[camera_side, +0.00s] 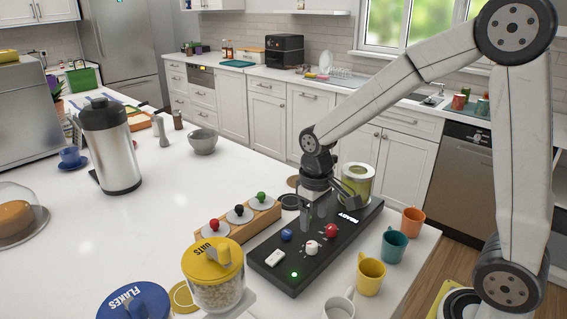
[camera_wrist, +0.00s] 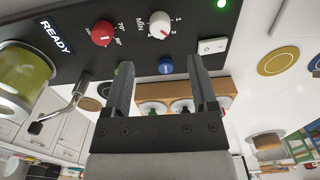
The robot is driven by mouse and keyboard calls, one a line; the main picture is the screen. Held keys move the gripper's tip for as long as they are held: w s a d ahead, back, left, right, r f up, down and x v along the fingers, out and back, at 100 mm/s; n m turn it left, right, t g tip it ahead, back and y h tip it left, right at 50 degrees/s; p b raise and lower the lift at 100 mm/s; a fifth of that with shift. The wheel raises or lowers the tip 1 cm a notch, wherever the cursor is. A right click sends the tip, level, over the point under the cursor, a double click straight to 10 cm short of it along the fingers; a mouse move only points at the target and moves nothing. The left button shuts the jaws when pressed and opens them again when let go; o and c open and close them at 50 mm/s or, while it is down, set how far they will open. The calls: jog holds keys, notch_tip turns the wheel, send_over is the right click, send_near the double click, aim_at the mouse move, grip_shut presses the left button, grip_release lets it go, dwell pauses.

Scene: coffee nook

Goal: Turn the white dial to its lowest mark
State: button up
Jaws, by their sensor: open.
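The white dial (camera_side: 312,247) stands on the black control panel (camera_side: 345,235), between a blue knob (camera_side: 286,235) and a red dial (camera_side: 331,230). In the wrist view the white dial (camera_wrist: 159,28) has MIN, 1 and 2 printed around it. A small red mark on it seems to face the 2 side, though it is too small to be sure. My gripper (camera_side: 314,212) is above the panel, fingers down, apart from the dial. In the wrist view its fingers (camera_wrist: 160,68) are spread and empty, with the blue knob showing between them.
A rack with coloured-knob lids (camera_side: 238,219) and an oats jar (camera_side: 214,277) are to the left. Several mugs, including a teal one (camera_side: 394,246), line the right side. A white switch (camera_side: 275,258) is near.

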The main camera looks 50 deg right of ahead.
aim_at(312, 244)
jog(key=shift+f, duration=3.8)
grip_shut()
